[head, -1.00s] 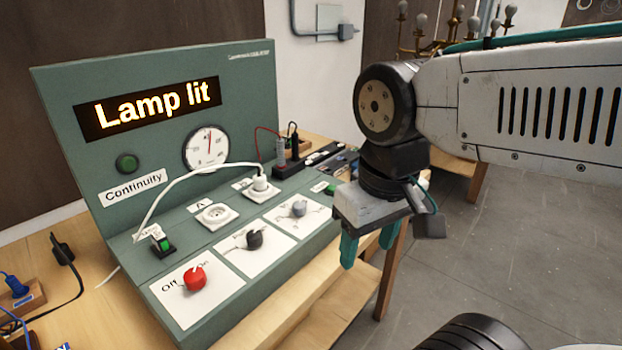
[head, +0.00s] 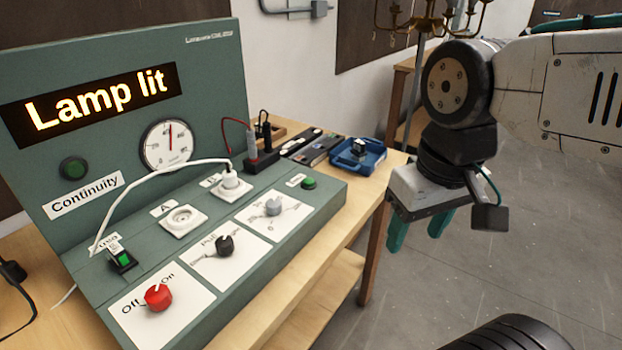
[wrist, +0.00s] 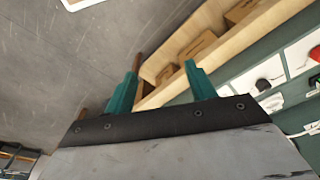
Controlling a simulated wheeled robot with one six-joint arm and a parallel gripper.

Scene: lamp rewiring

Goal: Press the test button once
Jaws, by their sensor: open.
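The green test button (head: 309,182) sits at the right end of the test panel's sloped deck (head: 325,193), beside a small label too small to read surely. The panel's display (head: 95,100) reads "Lamp lit". My gripper (head: 420,232) hangs to the right of the panel, past the bench edge and over the floor, pointing down. Its two teal fingers are apart with nothing between them. In the wrist view my gripper (wrist: 160,74) is also open and empty, with floor and a wooden shelf beyond it. I cannot pick out the test button in the wrist view.
A white cable runs over the deck to a plug in a white socket (head: 230,187). A red knob (head: 158,297), a black knob (head: 225,246) and a grey knob (head: 273,207) stand on the deck. A blue tray (head: 357,155) lies behind.

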